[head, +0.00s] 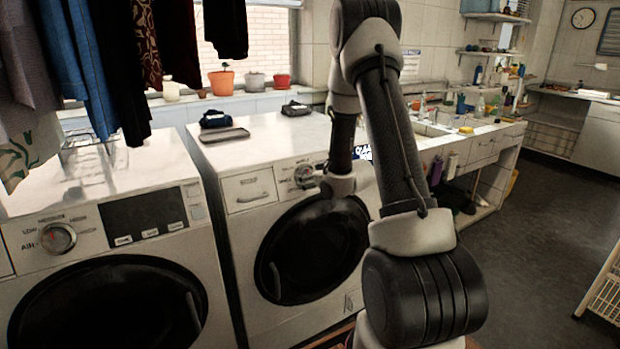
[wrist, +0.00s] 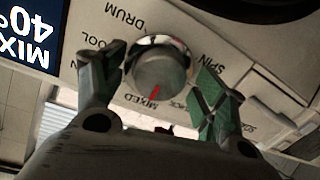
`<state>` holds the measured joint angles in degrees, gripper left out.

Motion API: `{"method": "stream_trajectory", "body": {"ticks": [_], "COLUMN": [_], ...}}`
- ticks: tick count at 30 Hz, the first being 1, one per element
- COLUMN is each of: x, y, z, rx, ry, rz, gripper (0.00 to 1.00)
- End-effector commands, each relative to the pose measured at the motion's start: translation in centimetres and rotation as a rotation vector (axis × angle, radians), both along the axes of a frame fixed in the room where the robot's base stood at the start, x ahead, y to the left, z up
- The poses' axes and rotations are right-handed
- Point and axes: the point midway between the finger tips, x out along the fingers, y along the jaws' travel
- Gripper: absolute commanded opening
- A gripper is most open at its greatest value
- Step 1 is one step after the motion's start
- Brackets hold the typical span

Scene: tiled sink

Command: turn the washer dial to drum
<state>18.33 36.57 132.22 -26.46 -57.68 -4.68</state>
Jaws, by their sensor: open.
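The washer dial (wrist: 160,68) is a round silver knob on the right-hand white machine's panel; it also shows in the head view (head: 304,174), beside my wrist. In the wrist view, where the lettering is upside down, its red mark points at MIXED. DRUM (wrist: 125,17) is printed up and left of the dial, SPIN up and right. My gripper (wrist: 160,62) is open, with one green-padded finger on each side of the dial. I cannot tell whether the fingers touch it. In the head view my arm hides most of the gripper.
The washer's blue display (wrist: 28,40) reads MIX 40°. Its dark round door (head: 312,250) is below the panel. Another machine with a dial (head: 58,238) stands at left.

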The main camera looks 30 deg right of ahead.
Motion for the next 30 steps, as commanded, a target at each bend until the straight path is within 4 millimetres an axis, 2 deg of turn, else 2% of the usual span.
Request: {"method": "stream_trajectory", "body": {"ticks": [10,15,17,18,30], "x": [0.52,0.51,0.51,0.50,0.49], "y": [0.06,0.06,0.06,0.06,0.07], "z": [-0.19,-0.19,-0.19,-0.19,-0.21], "rx": [0.000,0.000,0.000,0.000,0.063], "ry": [0.000,0.000,0.000,0.000,0.003], "rz": [0.000,0.000,0.000,0.000,-0.022], "gripper": [0.70,0.39,0.28,0.26,0.26]}}
